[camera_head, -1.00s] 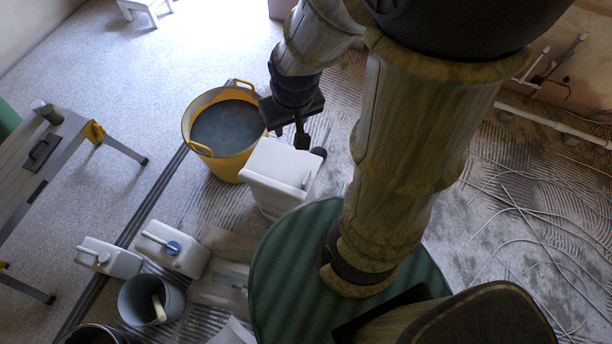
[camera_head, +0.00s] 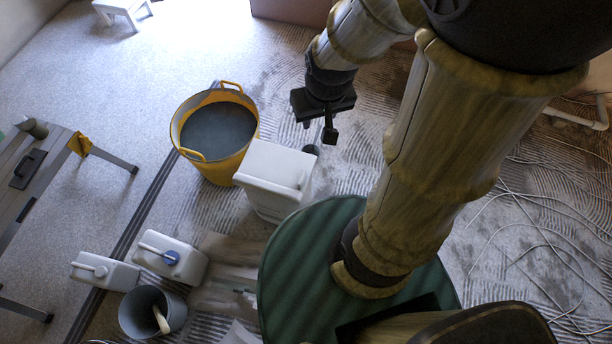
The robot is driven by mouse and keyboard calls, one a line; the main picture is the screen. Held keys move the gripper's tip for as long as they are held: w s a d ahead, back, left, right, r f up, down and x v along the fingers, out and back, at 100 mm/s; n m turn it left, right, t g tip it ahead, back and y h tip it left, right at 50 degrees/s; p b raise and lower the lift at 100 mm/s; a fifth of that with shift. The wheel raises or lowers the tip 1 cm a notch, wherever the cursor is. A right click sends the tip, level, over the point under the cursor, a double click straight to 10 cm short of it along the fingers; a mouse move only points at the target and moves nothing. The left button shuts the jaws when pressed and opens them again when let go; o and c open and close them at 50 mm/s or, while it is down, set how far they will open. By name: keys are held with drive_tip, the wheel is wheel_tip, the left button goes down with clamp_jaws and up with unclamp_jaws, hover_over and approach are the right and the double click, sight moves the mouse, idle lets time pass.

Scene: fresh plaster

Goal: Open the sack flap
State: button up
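A white, box-shaped sack or container (camera_head: 272,165) stands on the floor near the middle, with a flat, pale top and a small raised, handle-like piece on its right side. I cannot make out a separate flap edge; the top looks closed. My gripper (camera_head: 319,130) is above and to the upper right of it in the picture, pointing down. Its two dark fingers appear apart with nothing between them, and it seems clear of the white top.
A yellow tub (camera_head: 222,165) of grey material stands just left of the white container. White jugs (camera_head: 172,259) and a grey bucket (camera_head: 142,318) are at lower left. A workbench (camera_head: 40,165) is at left. Loose cables (camera_head: 520,225) lie at right. Open floor lies at upper left.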

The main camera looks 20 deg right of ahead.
drive_tip(key=m+g+b, duration=0.3)
drive_tip(key=m+b, duration=0.4)
drive_tip(key=b, duration=1.4)
hover_over(302, 177)
wheel_tip(302, 177, down, 40)
drive_tip(key=shift+w+r, duration=0.15)
wheel_tip(302, 177, down, 18)
drive_tip(key=b, duration=0.3)
drive_tip(key=shift+r, duration=0.25)
clamp_jaws()
